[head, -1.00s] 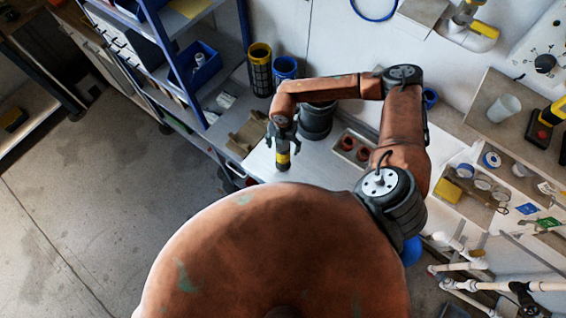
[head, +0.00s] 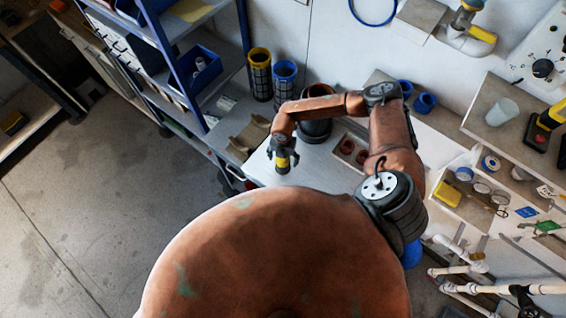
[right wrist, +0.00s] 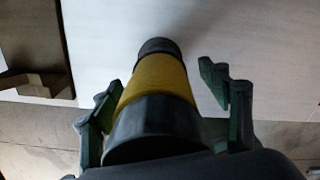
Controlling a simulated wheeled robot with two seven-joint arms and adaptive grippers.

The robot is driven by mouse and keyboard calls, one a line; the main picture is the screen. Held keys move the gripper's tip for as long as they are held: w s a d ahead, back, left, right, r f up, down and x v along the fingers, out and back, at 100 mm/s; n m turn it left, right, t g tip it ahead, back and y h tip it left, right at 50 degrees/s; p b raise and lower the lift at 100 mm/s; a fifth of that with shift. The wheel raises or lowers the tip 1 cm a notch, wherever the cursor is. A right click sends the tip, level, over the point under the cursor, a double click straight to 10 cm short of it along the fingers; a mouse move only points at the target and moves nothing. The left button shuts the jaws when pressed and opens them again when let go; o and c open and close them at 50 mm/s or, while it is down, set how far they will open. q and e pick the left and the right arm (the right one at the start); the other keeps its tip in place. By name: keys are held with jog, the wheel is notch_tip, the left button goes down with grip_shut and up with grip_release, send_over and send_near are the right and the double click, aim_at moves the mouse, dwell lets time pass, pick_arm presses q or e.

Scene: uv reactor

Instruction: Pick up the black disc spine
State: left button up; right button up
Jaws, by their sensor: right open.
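My right gripper (head: 283,158) is over the front left part of the white worktop (head: 312,170), with its fingers open. The fingers stand to either side, and a gap shows on the right. I cannot tell whether this is the black disc spine. A wide black cylinder (head: 316,131) stands on the worktop behind my right forearm, partly hidden. My left gripper is in neither view.
Mesh cylinders with a yellow rim (head: 260,75) and a blue rim (head: 285,75) stand behind, beside the blue shelf rack (head: 183,60). A tray with reddish rings (head: 349,147) lies right of the black cylinder. Blue cups (head: 425,102) stand near the wall.

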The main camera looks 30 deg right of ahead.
jog(key=shift+c, duration=0.5)
grip_shut()
dwell(0.3)
